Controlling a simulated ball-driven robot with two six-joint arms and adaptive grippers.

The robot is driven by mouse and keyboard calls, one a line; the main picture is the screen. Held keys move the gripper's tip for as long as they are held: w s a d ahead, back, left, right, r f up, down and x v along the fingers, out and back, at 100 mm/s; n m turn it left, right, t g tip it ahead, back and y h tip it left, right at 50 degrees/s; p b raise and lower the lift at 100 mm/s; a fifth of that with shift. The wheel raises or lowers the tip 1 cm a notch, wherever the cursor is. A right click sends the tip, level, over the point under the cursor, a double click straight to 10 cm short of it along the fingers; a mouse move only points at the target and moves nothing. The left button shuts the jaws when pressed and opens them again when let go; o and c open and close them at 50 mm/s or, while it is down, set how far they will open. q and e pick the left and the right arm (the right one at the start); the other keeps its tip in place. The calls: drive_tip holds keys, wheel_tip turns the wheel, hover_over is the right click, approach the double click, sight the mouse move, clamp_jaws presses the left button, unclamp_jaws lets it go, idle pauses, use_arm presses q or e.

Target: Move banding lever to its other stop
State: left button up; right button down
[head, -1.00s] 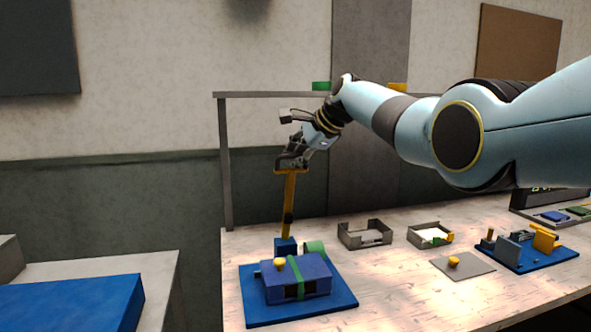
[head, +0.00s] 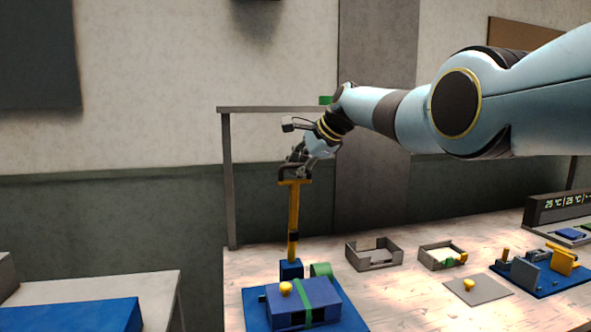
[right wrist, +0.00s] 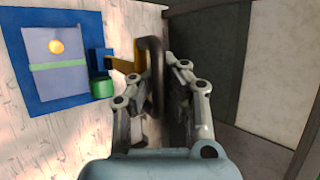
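The banding lever (head: 293,213) is a yellow shaft rising nearly upright, leaning slightly right, from a blue block (head: 291,269) on the table. Its top carries a yellow crosspiece and a dark handle (right wrist: 155,75). My right gripper (head: 295,170) is at that handle. In the right wrist view the fingers (right wrist: 156,82) lie on both sides of the dark handle and look closed on it; the exact contact is partly hidden. In front of the lever, a blue box (head: 300,301) with a green band and yellow knob sits on a blue plate (head: 352,318). My left gripper is out of view.
Two open grey trays (head: 374,254) (head: 442,256) stand to the right. A dark frame post (head: 228,180) and crossbar stand behind the lever. A display (head: 560,206) is far right.

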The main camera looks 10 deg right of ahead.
drive_tip(key=c, duration=2)
unclamp_jaws()
drive_tip(key=shift+w+d+r, duration=0.1)
drive_tip(key=shift+w+r, duration=0.1)
drive_tip(key=shift+r, duration=0.35)
drive_tip(key=o, duration=0.6)
drive_tip(key=shift+s, duration=0.15)
drive_tip(key=shift+o, duration=0.3)
drive_tip(key=shift+s+f, duration=0.1)
drive_tip(key=shift+f, duration=0.05)
drive_tip(key=v, duration=1.2)
drive_tip(key=shift+f, duration=0.1)
